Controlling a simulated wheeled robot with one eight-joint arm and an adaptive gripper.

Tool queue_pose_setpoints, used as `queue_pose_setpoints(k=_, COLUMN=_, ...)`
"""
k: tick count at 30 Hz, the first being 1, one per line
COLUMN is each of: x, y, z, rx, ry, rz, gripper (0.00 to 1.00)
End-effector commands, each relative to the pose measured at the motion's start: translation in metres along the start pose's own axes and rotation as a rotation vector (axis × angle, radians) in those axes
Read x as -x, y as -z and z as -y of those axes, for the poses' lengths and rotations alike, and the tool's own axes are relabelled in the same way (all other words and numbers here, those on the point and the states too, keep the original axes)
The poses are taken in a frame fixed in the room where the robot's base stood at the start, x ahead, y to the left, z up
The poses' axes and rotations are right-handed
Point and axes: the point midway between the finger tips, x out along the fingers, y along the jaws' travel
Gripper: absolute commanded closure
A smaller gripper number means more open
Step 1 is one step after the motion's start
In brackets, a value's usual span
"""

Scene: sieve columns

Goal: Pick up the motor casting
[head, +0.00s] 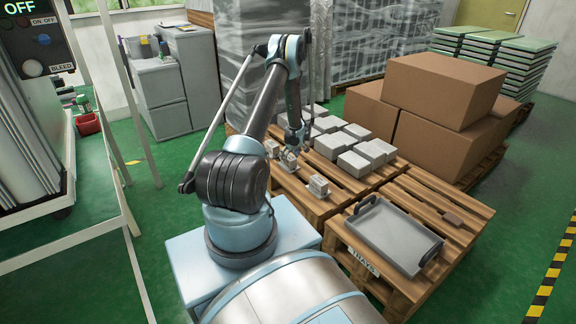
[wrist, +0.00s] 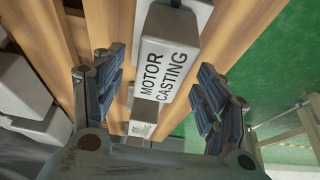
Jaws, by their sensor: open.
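The motor casting (wrist: 164,55) is a light grey block with "MOTOR CASTING" printed on its face. In the wrist view it lies between the two dark blue finger pads of my gripper (wrist: 160,72). The jaws are open, with a gap visible on either side of the block. In the head view my gripper (head: 296,138) is low over the wooden pallet, among small grey pieces. The casting there seems to be the grey piece (head: 289,161) just below the gripper, partly hidden by it.
Another small grey piece (head: 318,186) stands nearer on the pallet (head: 314,209). Several pale blocks (head: 354,163) lie to the right. A grey tray (head: 395,234) sits on a neighbouring pallet marked "TRAYS". Brown cartons (head: 444,88) stand behind. Green floor (wrist: 258,55) shows right of the wrist view.

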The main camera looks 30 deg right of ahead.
Motion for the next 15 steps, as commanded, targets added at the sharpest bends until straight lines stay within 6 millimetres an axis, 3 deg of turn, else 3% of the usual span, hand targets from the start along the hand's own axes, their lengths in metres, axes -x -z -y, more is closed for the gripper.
queue_pose_setpoints(k=6, x=-0.018, y=0.001, z=0.001, rx=0.0, ry=0.0, rz=0.0, gripper=0.33)
queue_pose_setpoints(k=15, x=-0.019, y=0.001, z=0.001, rx=0.0, ry=0.0, rz=0.0, gripper=0.33)
